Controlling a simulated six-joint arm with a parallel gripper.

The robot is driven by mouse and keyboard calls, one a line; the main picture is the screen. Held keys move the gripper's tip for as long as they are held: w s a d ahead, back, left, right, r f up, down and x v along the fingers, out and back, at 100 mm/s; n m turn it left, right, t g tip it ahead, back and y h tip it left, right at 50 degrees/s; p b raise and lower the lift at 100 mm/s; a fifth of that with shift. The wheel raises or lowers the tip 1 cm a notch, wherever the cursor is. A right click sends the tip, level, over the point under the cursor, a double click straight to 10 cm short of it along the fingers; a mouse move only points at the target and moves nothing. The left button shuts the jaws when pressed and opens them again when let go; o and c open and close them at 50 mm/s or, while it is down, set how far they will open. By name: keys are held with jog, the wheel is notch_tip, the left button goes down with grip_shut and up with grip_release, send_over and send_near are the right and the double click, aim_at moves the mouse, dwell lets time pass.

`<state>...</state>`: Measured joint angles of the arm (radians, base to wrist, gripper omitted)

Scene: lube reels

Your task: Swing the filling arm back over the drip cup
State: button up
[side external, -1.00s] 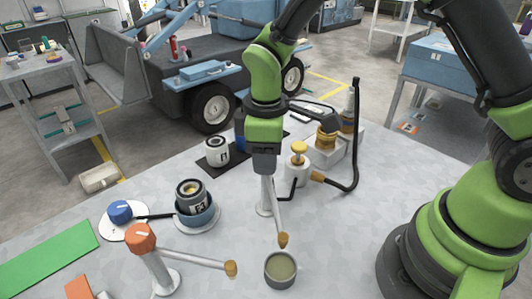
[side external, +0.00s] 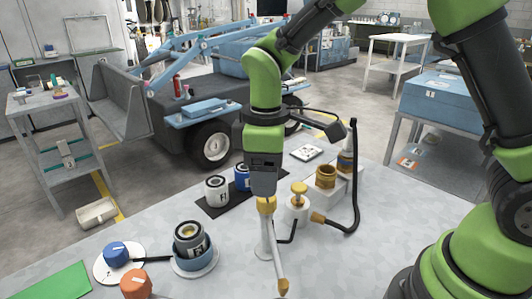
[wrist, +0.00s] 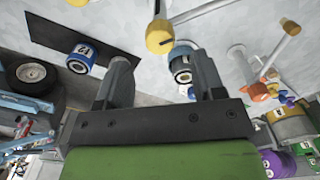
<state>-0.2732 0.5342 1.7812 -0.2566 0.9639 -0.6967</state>
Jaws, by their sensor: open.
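The filling arm has a yellow knob (side external: 266,204) on a pale post, with a thin pale tube (side external: 275,250) reaching toward the front and ending in an ochre tip (side external: 283,286) at the bottom of the side view. The knob also shows in the wrist view (wrist: 160,37), just beyond the fingertips. My gripper (side external: 263,194) points down directly above the knob. In the wrist view its fingers (wrist: 158,60) are open, with nothing held between them. The drip cup is out of the side view now, below the lower edge.
A pump (side external: 299,203) with a yellow cap and a black hose (side external: 353,190) stand right of the post. A filter (side external: 189,235) sits in a blue bowl at left, near blue (side external: 117,253) and orange (side external: 136,284) knobs. Filters stand on a black mat (side external: 214,206) behind.

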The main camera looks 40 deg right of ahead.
jog(key=shift+r, duration=2.2)
jog(key=s+d+r+m+t+y, duration=0.1)
jog(key=s+d+r+m+t, duration=0.2)
jog(key=s+m, duration=0.3)
jog(key=s+d+r+m+t+y, duration=0.1)
jog(key=s+d+r+m+t, duration=0.2)
jog(key=s+r+m, duration=0.3)
jog(key=shift+s+r+t, duration=0.15)
jog(key=shift+s+t, duration=0.45)
jog(key=shift+s, duration=1.55)
